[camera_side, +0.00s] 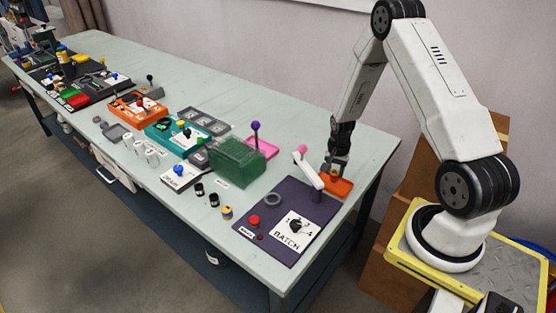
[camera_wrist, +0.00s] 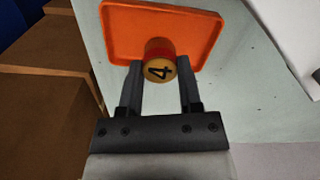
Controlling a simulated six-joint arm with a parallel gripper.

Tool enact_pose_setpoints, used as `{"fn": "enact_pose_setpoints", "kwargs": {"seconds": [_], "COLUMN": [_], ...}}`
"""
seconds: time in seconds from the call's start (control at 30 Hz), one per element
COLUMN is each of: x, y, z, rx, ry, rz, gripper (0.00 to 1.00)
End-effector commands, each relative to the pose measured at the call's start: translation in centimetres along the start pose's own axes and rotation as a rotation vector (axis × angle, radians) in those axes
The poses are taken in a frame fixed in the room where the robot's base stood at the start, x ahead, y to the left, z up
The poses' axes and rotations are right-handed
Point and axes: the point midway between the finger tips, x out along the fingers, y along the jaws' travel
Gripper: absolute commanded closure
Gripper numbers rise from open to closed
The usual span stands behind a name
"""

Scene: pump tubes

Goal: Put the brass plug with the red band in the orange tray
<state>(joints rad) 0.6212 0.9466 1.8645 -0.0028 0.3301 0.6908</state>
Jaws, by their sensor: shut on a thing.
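The brass plug with the red band (camera_wrist: 161,66) shows in the wrist view with a black "4" on its end facing the camera. My gripper (camera_wrist: 159,80) is shut on it, one finger on each side. The orange tray (camera_wrist: 118,20) lies just beyond, and the plug overlaps its near edge in that view. In the side view my gripper (camera_side: 337,168) points down over the orange tray (camera_side: 345,189) at the right end of the bench. I cannot tell whether the plug touches the tray floor; it is mostly hidden there.
A dark purple "BATCH" board (camera_side: 270,240) with a white lever (camera_side: 308,169) stands close left of the tray. Another brass plug with a blue band (camera_side: 227,213) stands near the front edge.

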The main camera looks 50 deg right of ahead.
Motion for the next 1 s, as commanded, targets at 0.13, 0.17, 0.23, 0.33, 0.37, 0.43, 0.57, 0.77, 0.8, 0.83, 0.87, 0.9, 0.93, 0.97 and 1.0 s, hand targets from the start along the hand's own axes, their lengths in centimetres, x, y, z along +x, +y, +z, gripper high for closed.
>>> {"fn": "enact_pose_setpoints", "kwargs": {"seconds": [0.13, 0.17, 0.23, 0.33, 0.37, 0.43, 0.57, 0.77, 0.8, 0.83, 0.87, 0.9, 0.93, 0.97, 1.0], "x": [1.4, 1.6, 1.9, 1.9, 1.9, 1.9, 2.0, 2.2, 2.2, 2.2, 2.2, 2.2, 2.2, 2.2, 2.2], "y": [0.0, 0.0, 0.0, 0.0, 0.0, 0.0, 0.0, 0.0, 0.0, 0.0, 0.0, 0.0, 0.0, 0.0, 0.0], "z": [0.0, 0.0, 0.0, 0.0, 0.0, 0.0, 0.0, 0.0, 0.0, 0.0, 0.0, 0.0, 0.0, 0.0, 0.0], "rx": [0.000, 0.000, 0.000, 0.000, 0.000, 0.000, 0.000, 0.000, 0.000, 0.000, 0.000, 0.000, 0.000, 0.000, 0.000], "ry": [0.001, 0.001, 0.001, 0.002, 0.002, 0.002, 0.002, 0.002, 0.002, 0.002, 0.002, 0.002, 0.002, 0.002, 0.002], "rz": [-0.001, -0.002, -0.002, -0.002, -0.002, -0.002, -0.002, -0.002, -0.002, -0.002, -0.002, -0.002, -0.002, -0.002, -0.002], "gripper": [1.00, 1.00, 1.00, 1.00, 1.00, 1.00, 1.00, 0.33, 0.20, 0.20, 0.20, 0.20, 0.20, 0.20, 0.20]}}
